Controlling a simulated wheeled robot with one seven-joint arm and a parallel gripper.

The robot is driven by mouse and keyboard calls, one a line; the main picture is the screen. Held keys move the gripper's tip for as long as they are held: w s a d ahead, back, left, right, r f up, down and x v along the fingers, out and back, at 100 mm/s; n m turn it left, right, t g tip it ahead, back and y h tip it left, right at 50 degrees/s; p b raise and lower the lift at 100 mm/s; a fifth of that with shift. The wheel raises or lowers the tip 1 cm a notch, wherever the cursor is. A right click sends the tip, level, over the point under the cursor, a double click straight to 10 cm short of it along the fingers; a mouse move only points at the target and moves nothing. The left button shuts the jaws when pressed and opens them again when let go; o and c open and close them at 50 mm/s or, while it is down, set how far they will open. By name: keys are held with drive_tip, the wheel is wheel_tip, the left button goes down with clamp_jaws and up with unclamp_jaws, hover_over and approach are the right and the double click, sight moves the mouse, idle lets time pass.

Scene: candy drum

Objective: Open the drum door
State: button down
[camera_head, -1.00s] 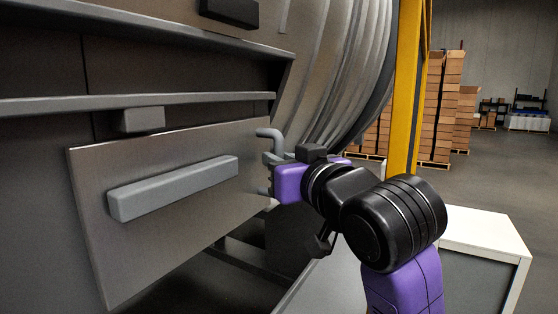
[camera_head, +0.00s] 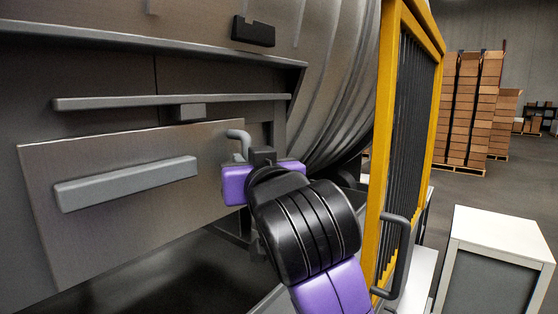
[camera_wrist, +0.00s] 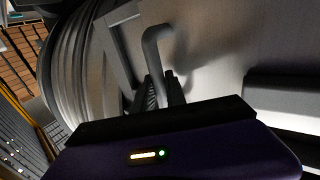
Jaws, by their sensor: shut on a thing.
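The drum door appears to be the flat metal panel (camera_head: 110,225) on the grey machine front, with a thick horizontal grey bar (camera_head: 125,183) across it. A bent grey handle (camera_head: 238,137) stands at the panel's right edge. My purple and black gripper (camera_head: 242,160) is at this handle and shut on it; my wrist covers the handle's lower part. In the wrist view the bent handle (camera_wrist: 153,50) rises from between my fingers (camera_wrist: 158,92), which are partly hidden by my gripper body.
A grey rail (camera_head: 170,101) runs above the panel. The ribbed drum (camera_head: 340,80) curves behind my gripper. A yellow frame (camera_head: 388,110) with dark bars and a dark handle (camera_head: 397,262) stands close on the right. A white-topped cabinet (camera_head: 500,232) stands beyond; stacked boxes (camera_head: 470,105) are farther back.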

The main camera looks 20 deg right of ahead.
drive_tip(key=s+a, duration=0.6)
drive_tip(key=a, duration=0.2)
drive_tip(key=shift+a, duration=0.15)
drive_tip(key=shift+r, duration=0.1)
drive_tip(key=c, duration=1.6)
unclamp_jaws()
drive_tip(key=shift+c, duration=0.2)
drive_tip(key=s+b, duration=0.2)
drive_tip(key=s, duration=0.5)
drive_tip(key=shift+s, duration=0.4)
